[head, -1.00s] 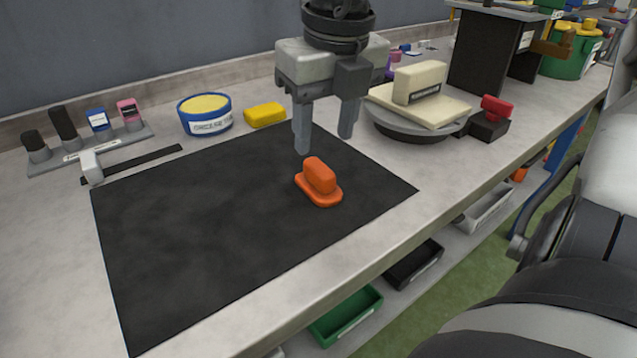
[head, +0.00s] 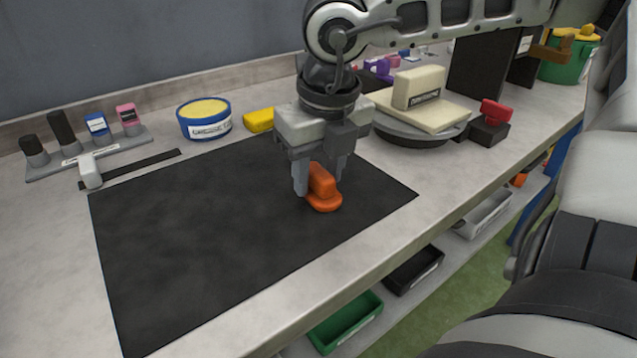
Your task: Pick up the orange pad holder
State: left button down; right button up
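The orange pad holder (head: 322,183) sits on the black mat (head: 215,235), near the mat's right part. It has a flat rounded base with a raised grip block on top. My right gripper (head: 320,187) is lowered over it, fingers pointing down. One finger is at the left of the grip block and the other at its right, behind it. The fingers look open around the block; I cannot tell whether either touches it. The upper back of the block is partly hidden by the gripper. My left gripper is not in view.
A turntable (head: 420,139) with a cream block stands to the right, with a red-handled item (head: 495,112) beside it. The mat's left part is clear.

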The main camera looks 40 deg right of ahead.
aim_at(320, 171)
jog(key=shift+r, duration=0.15)
notch_tip(320, 171, up, 18)
jog(key=p, duration=0.2)
jog(key=shift+p, duration=0.3)
dwell(0.3)
jog(key=o, duration=0.3)
jog(key=shift+c, duration=1.1)
jog(key=shift+s, duration=0.1)
dwell(0.9)
